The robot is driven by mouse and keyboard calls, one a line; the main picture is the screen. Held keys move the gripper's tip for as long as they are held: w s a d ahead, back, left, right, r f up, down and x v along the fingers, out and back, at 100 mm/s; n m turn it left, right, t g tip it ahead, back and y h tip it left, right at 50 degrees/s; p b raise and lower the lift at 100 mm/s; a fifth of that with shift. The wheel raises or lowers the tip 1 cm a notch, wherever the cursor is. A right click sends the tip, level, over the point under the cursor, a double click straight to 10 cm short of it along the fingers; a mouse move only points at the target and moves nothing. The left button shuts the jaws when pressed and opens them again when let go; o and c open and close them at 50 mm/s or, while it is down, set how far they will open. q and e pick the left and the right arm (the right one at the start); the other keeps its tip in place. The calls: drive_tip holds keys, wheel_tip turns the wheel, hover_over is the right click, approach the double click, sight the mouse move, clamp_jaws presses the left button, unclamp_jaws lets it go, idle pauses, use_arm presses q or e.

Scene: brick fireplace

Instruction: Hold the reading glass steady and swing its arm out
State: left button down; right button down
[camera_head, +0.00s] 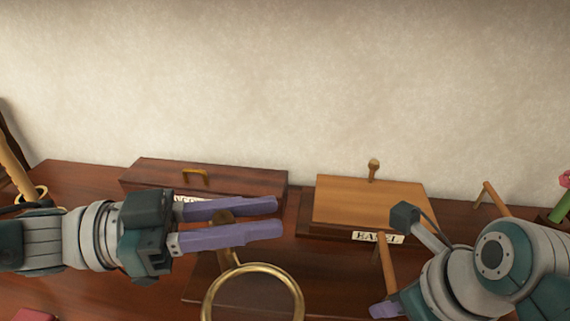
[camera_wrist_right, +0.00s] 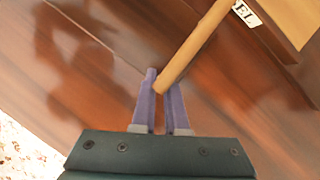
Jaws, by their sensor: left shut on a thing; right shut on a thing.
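The reading glass shows as a brass ring (camera_head: 208,300) at the bottom of the head view, with a short brown stem running up from it. My left gripper (camera_head: 279,215) is shut on that stem, whose brown end shows between the purple fingers. A pale wooden rod (camera_head: 388,262) slants down at right of centre. My right gripper (camera_wrist_right: 161,82) is shut on this rod (camera_wrist_right: 195,42) in the right wrist view, with the rod rising up and right from the fingertips. Whether the rod joins the reading glass is not visible. In the head view most of the right fingers are cut off.
A dark wooden box (camera_head: 145,172) with a brass handle and a lighter labelled box (camera_head: 340,200) with a knob stand at the back, near the plain wall. Another wooden rod (camera_head: 494,196) stands at the right.

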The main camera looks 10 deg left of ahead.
use_arm(q)
drive_tip(key=shift+s+a+m+g, duration=0.1)
drive_tip(key=shift+a+m+g, duration=0.25)
drive_tip(key=shift+g, duration=0.25)
drive_tip(key=shift+s+a+m+g+h, duration=0.1)
drive_tip(key=shift+s+m+g+h, duration=0.05)
drive_tip(key=shift+m+g+h, duration=0.15)
drive_tip(key=c, duration=0.7)
unclamp_jaws()
drive_tip(key=shift+o, duration=0.2)
drive_tip(key=v, duration=0.7)
drive_tip(key=shift+s+a, duration=0.1)
drive_tip(key=shift+a, duration=0.05)
drive_tip(key=shift+c, duration=0.2)
